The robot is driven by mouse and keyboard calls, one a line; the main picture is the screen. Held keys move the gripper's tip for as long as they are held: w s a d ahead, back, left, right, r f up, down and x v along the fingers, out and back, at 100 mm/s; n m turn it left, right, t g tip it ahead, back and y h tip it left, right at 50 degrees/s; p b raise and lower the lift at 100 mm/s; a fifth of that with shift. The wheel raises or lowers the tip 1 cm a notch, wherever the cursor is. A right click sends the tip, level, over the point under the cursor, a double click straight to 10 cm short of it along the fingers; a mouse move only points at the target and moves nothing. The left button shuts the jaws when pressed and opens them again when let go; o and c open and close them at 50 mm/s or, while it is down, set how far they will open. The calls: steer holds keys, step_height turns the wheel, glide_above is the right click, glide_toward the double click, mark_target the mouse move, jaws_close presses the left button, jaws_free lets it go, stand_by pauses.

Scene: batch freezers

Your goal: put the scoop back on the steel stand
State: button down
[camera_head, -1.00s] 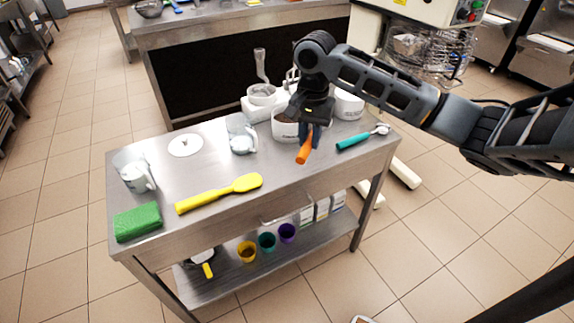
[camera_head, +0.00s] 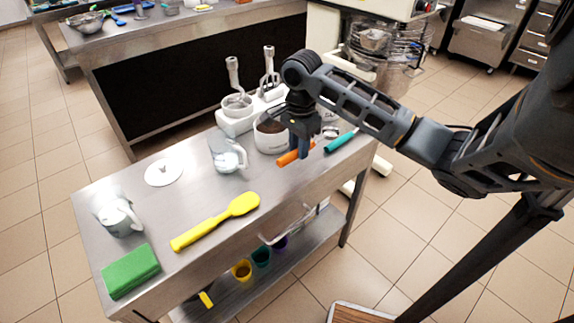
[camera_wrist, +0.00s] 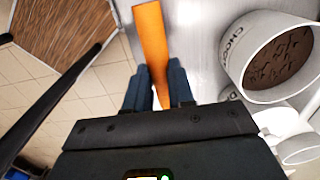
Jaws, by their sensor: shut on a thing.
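My gripper (camera_head: 303,147) is shut on an orange flat-looking piece (camera_head: 290,156), low over the right part of the steel table. In the wrist view the orange piece (camera_wrist: 152,35) runs between the two fingers of my gripper (camera_wrist: 153,90) and away from them. I cannot tell whether it is the scoop's handle or whether it touches the table. A teal-handled tool (camera_head: 341,141) lies just right of my gripper. No stand is clearly steel; a white holder (camera_head: 236,123) behind my gripper carries a steel cup (camera_head: 237,105) and upright tools.
A white tub with dark contents (camera_head: 271,137) stands just behind my gripper; it also shows in the wrist view (camera_wrist: 262,55).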

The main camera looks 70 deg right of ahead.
mark_target(288, 156)
steer(key=shift+w+a+f, duration=0.95)
steer(key=shift+w+a, duration=0.15)
steer(key=shift+a, duration=0.1)
steer(key=shift+a+f+p, duration=0.1)
steer(key=shift+f+p, duration=0.3)
steer(key=shift+f, duration=1.7)
steer(key=shift+f, duration=0.1)
steer(key=c, duration=1)
jaws_free()
steer(key=shift+o, duration=0.2)
